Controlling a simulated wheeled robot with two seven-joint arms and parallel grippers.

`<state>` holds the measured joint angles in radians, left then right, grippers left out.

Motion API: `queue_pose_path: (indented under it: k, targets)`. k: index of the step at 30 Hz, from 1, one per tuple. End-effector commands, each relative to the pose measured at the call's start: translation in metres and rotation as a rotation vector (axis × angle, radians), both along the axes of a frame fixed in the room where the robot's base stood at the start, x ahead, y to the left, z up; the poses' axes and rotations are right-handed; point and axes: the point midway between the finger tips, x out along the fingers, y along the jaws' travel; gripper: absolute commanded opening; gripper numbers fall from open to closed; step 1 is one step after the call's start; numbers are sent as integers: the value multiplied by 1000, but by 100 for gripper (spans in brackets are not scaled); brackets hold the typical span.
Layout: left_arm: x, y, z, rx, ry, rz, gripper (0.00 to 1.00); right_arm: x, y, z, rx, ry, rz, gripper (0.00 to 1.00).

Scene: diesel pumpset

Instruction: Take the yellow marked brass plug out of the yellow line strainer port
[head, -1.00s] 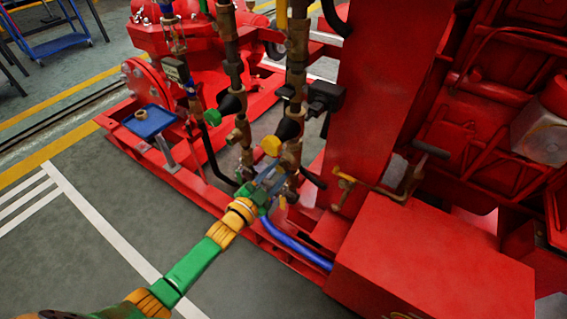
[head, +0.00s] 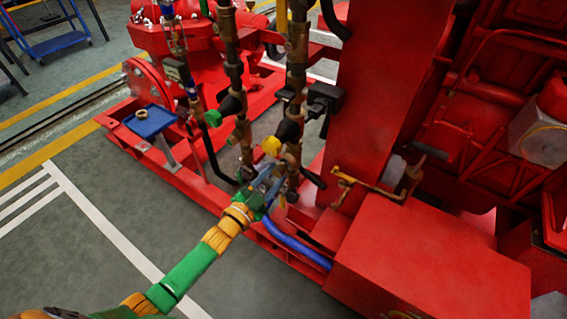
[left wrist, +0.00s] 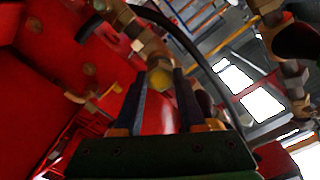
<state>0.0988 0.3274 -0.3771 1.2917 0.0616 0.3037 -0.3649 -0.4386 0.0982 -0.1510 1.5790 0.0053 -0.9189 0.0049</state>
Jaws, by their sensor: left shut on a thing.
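In the head view a yellow round end (head: 271,146) shows at the yellow line strainer port, on the brass fittings of the right-hand pipe (head: 293,150). My left gripper (head: 273,176) reaches in from the lower left, just below that yellow end. In the left wrist view its two dark fingers (left wrist: 160,84) are shut on the plug. The fingers partly hide the port, and I cannot tell how deep the plug sits. My right gripper is not in view.
A green marked end (head: 213,118) sits on the neighbouring pipe line. A small blue tray (head: 166,127) on a stand holds a brass ring at the left. A blue hose (head: 295,246), black lever handles and a red box (head: 430,255) are close by. The grey floor at left is free.

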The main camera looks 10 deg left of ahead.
Motion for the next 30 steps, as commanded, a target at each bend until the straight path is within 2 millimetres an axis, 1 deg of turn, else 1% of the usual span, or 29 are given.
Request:
queue_pose_path:
  k: [13, 30]
  targets:
    - [-2, 1, 1, 0, -1, -1, 0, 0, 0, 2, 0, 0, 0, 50]
    - [-40, 14, 2, 0, 0, 0, 0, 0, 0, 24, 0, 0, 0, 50]
